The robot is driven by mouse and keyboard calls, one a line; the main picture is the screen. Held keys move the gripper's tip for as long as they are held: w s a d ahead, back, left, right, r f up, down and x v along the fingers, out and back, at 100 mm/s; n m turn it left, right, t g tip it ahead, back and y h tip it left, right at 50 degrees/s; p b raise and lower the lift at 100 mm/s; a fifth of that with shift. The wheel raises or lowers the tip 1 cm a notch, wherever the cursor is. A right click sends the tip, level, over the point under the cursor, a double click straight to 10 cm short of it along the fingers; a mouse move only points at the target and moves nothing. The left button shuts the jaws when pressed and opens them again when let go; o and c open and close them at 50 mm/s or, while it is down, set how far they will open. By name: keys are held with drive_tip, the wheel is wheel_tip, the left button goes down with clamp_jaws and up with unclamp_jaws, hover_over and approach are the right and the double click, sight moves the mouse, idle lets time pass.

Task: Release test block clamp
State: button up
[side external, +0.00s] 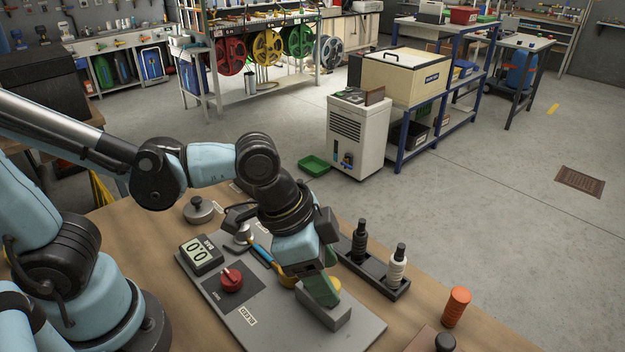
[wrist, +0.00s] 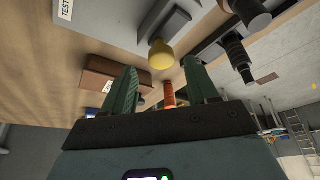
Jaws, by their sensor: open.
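The test block (side external: 323,322) is a grey block on the right part of a grey panel (side external: 262,325) on the bench. A yellow knob (wrist: 161,55) stands out from the grey block (wrist: 172,22) in the wrist view. In the side view, yellow shows behind my fingers (side external: 333,284). My gripper (side external: 322,296) has green fingers and points down over the block. In the wrist view my gripper (wrist: 160,70) is open, with the knob between the lines of its two fingers, near the tips. Nothing is gripped. I cannot tell whether a finger touches the block.
The panel carries a 0.0 display (side external: 201,253), a red knob (side external: 232,279) and a blue-handled part (side external: 261,254). A black rack (side external: 374,274) with black and white fittings stands behind right. An orange cylinder (side external: 455,306) and a brown box (wrist: 112,75) are nearby.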

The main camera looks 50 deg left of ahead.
drive_tip(key=v, duration=1)
idle(0.3)
